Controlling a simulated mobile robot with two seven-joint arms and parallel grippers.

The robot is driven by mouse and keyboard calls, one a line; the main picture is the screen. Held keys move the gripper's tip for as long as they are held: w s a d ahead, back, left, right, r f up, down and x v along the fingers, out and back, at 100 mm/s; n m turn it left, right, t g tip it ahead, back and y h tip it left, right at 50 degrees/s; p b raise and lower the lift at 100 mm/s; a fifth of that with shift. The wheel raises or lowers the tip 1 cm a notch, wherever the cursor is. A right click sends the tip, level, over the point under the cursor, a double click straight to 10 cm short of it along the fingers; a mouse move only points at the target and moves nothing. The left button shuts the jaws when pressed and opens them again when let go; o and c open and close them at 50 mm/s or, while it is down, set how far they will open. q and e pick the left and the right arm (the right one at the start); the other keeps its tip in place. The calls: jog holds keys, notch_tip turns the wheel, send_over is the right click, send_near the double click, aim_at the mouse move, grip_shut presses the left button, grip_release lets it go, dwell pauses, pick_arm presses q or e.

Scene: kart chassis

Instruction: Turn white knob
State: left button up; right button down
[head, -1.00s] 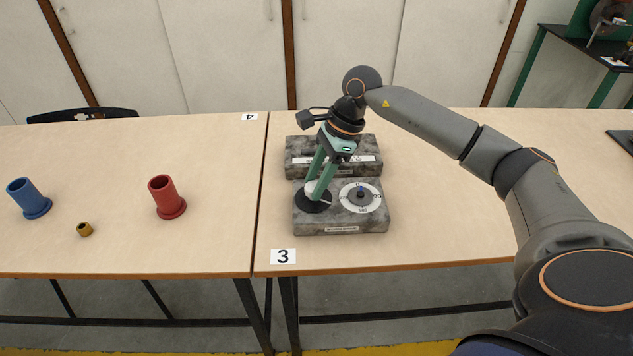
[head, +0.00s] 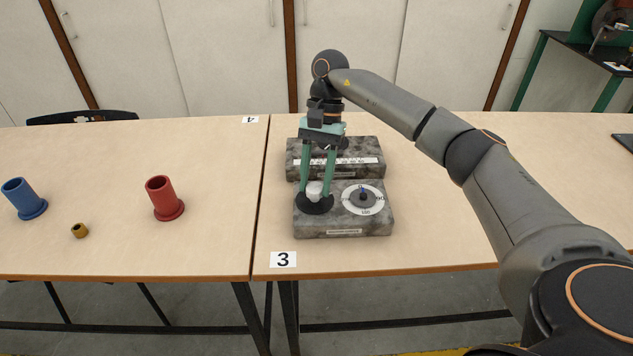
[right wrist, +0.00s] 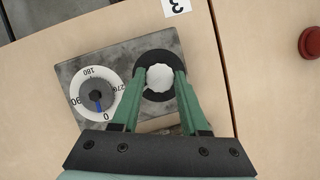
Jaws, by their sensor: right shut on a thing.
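The white knob (head: 315,188) stands on a round black disc (head: 314,206) at the left of the front grey stone-patterned block (head: 343,227). My right gripper (head: 317,191) reaches down over it from behind, its green fingers on either side of the knob. In the right wrist view the white knob (right wrist: 159,78) sits between the two fingertips (right wrist: 160,75), and the gripper is shut on it. The fingers partly hide the knob's sides and the disc. My left gripper is not in view.
A white dial (head: 374,201) with a dark, blue-marked knob (head: 362,195) is right of the white knob. A second block (head: 365,147) lies behind. A red cylinder (head: 163,198), blue cylinder (head: 24,199) and small brass piece (head: 79,230) stand on the left table.

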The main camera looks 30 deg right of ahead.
jog(key=shift+a+n+g+h, duration=0.1)
jog(key=shift+n+g+h, duration=0.25)
jog(key=shift+n, duration=1.15)
jog(key=shift+b, duration=0.3)
jog(key=shift+c, duration=2)
grip_release()
jog(key=p+v, duration=0.5)
jog(key=v, duration=0.7)
jog(key=shift+w+r, duration=0.15)
jog(key=shift+r, duration=0.05)
